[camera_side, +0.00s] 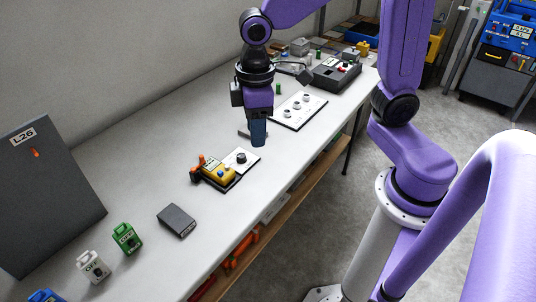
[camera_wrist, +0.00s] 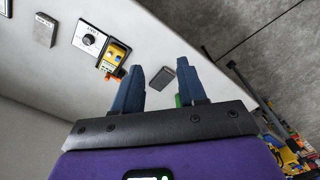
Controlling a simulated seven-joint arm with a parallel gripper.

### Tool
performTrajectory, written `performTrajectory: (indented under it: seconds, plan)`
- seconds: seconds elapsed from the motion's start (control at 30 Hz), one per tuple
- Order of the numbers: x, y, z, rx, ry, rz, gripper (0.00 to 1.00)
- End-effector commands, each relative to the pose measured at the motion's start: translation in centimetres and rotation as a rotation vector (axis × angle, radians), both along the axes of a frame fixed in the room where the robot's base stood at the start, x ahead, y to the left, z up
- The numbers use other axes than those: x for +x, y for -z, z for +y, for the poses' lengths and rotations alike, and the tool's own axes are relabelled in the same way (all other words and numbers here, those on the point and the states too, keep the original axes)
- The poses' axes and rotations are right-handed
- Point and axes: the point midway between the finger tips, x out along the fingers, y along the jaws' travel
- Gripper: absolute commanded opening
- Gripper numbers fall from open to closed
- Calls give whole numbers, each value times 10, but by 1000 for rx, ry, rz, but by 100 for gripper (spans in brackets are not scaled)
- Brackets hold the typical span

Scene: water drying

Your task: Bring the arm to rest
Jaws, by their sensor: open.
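My gripper (camera_side: 258,143) hangs from my purple arm above the white table (camera_side: 150,150) in the side view, fingers pointing down. In the wrist view the two blue fingers of my gripper (camera_wrist: 158,72) stand apart with nothing held between them. A yellow device with a blue button (camera_side: 217,172) and a white plate with a black knob (camera_side: 241,159) lie below and in front of my gripper. They also show in the wrist view, the yellow device (camera_wrist: 116,54) left of the fingers and the knob plate (camera_wrist: 90,39) beyond it.
A dark grey box (camera_side: 177,220), a green canister (camera_side: 126,238) and a white canister (camera_side: 93,266) stand nearer the camera. A dark panel marked L26 (camera_side: 45,190) leans at the wall. A white plate with several knobs (camera_side: 298,110) and a dark case (camera_side: 336,74) lie farther back.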

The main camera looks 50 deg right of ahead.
Motion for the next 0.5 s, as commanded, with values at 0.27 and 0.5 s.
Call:
performTrajectory:
  seconds: [0.27,0.5]
  plan:
    - [-93,1,-35,7,-154,-5,41]
    - [-143,8,-64,10,-249,-6,41]
